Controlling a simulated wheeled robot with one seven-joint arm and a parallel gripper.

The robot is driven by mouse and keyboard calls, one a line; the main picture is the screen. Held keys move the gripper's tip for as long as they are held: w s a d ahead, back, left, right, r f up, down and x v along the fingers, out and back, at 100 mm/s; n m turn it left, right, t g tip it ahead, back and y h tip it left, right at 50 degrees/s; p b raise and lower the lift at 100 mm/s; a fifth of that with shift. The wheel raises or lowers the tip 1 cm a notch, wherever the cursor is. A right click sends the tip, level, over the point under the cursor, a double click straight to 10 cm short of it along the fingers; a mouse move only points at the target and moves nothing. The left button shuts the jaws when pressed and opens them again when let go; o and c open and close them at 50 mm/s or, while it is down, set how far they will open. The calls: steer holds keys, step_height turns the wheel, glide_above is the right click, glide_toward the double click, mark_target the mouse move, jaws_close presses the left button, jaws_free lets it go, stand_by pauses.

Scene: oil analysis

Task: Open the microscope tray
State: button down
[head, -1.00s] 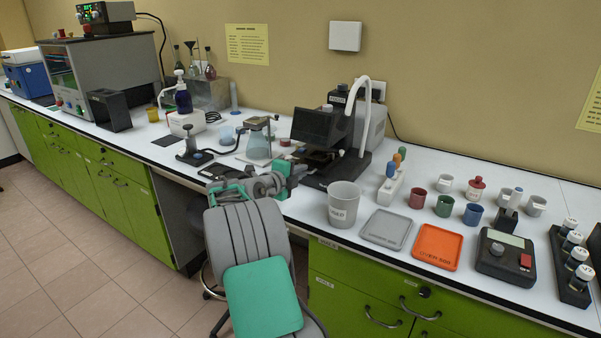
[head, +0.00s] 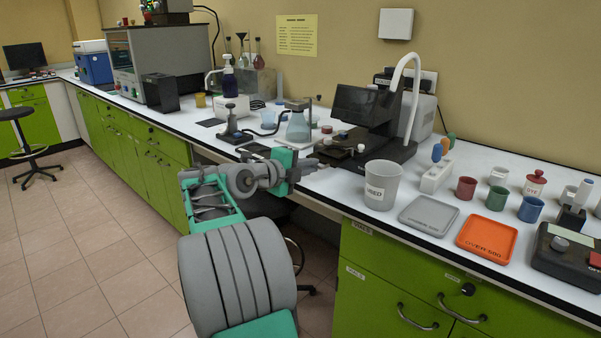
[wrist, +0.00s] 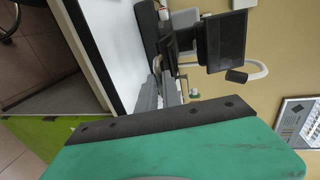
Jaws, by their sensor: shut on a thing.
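The microscope (head: 385,115) is a dark machine with a black screen and a white curved tube, standing at the back of the white counter. Its tray (head: 343,150) shows as a dark, brownish low part sticking out at the front left, under the screen. My gripper (head: 320,165) is at the tray's front edge, shut on it; the exact contact is small and hard to make out.
A grey USED cup (head: 381,185) stands right of my gripper, close to the counter's front edge. Grey tray (head: 429,215) and orange tray (head: 486,240) lie further right. A glass flask (head: 298,127) and a dark stand (head: 232,125) are to the left. Green drawers (head: 400,280) are below.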

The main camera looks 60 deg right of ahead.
steer(key=c, duration=1.5)
jaws_free()
steer(key=shift+a, duration=0.1)
steer(key=v, duration=0.7)
steer(key=shift+a, duration=0.3)
